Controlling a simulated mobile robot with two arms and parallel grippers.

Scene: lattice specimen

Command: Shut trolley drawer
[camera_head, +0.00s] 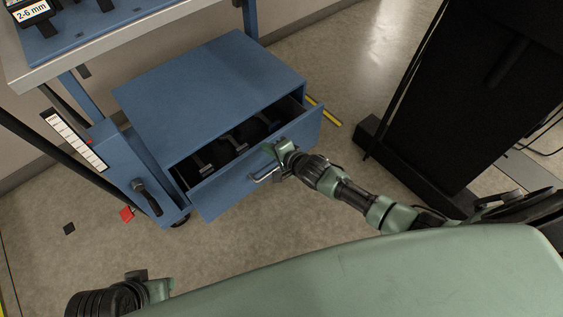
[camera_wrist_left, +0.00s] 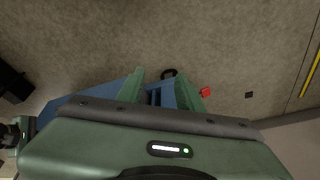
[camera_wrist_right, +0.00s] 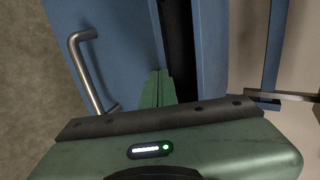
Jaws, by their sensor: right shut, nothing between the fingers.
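The blue trolley (camera_head: 210,78) has its drawer partly open. The drawer front (camera_head: 222,194) stands out from the body, leaving a dark gap above the drawer's inside. The drawer's handle (camera_head: 262,176) is a grey metal bar; the bar also shows in the right wrist view (camera_wrist_right: 81,75). My right gripper (camera_head: 277,151) is shut and empty at the drawer front beside the handle. In the right wrist view its closed fingers (camera_wrist_right: 157,90) lie over the front panel near the gap; contact is unclear. My left gripper (camera_wrist_left: 164,90) is open and empty, away from the drawer.
Several dark tools (camera_head: 237,143) lie in the drawer. A worktable (camera_head: 110,50) stands at upper left, and a tall black cabinet (camera_head: 460,100) at right. A red piece (camera_head: 127,214) lies on the floor. The floor in front of the drawer is clear.

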